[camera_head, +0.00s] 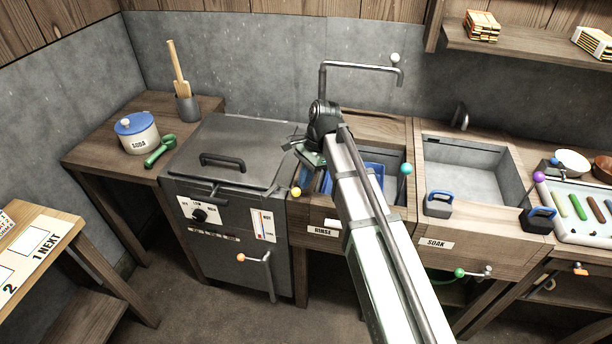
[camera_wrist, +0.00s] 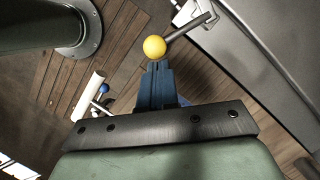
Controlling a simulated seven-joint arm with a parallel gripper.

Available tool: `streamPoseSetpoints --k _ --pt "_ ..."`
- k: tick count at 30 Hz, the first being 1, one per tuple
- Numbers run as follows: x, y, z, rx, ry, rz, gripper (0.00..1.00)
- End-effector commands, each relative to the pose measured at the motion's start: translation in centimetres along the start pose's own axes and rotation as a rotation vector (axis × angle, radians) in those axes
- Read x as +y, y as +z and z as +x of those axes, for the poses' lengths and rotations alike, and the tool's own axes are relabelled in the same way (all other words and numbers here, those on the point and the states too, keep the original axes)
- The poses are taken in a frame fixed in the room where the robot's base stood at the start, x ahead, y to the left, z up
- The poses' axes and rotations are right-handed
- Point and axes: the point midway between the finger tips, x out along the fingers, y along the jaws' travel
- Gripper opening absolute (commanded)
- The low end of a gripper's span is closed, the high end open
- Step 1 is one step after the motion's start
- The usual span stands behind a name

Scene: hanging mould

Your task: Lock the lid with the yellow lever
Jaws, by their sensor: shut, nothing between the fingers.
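The yellow lever shows as a yellow ball knob (camera_head: 296,191) at the front right corner of the grey metal boiler. In the wrist view the yellow knob (camera_wrist: 154,46) sits on a short grey rod running up and right to a bracket on the metal edge. The grey lid (camera_head: 240,145) lies flat on the boiler, with a dark handle on top. My gripper (camera_head: 306,186) is just above and right of the knob. In the wrist view the blue fingers (camera_wrist: 158,72) are shut and empty, their tips at the knob; I cannot tell if they touch it.
The rinse basin (camera_head: 330,208) is right beside the boiler, with my arm crossing over it. A bent tap (camera_head: 350,64) rises behind. The soak basin (camera_head: 470,160) is farther right.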

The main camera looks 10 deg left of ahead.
Motion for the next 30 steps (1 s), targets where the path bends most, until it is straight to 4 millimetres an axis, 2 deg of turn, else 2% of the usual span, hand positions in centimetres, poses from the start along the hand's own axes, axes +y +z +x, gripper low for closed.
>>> streamPoseSetpoints --k 10,16,30 --pt "1.7 2.3 0.7 -0.001 -0.089 0.283 0.0" --pt "2.1 3.5 1.1 -0.001 -0.098 0.313 0.0" --pt "2.2 6.9 2.2 0.0 -0.221 0.713 0.0"
